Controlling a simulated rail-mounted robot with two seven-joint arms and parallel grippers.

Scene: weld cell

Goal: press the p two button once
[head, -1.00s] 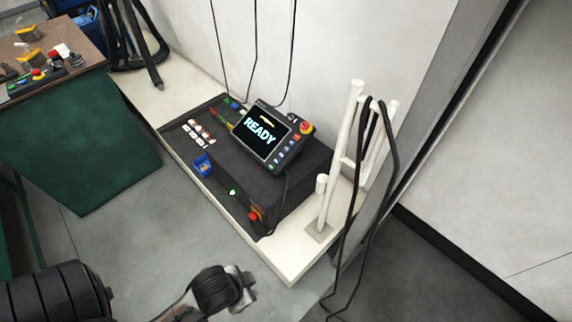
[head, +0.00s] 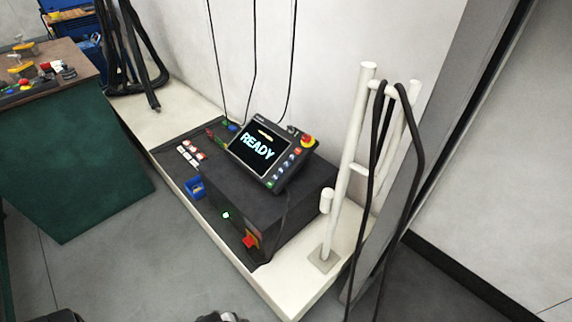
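A tablet-like pendant (head: 258,150) leans on a black control box (head: 265,212), its screen reading READY. A column of small coloured buttons (head: 284,168) runs down the right side of its screen, and a red knob on yellow (head: 307,141) sits at its upper right corner. The button labels are too small to read, so I cannot tell which one is p two. Only dark tops of my arm show at the bottom edge. Neither gripper is in view.
The box stands on a white ledge (head: 277,290) by the wall, with small white and red blocks (head: 190,153) and a blue holder (head: 194,187) beside it. A white post rack (head: 347,160) with black cables stands right of it. A green-sided bench (head: 75,185) is at left.

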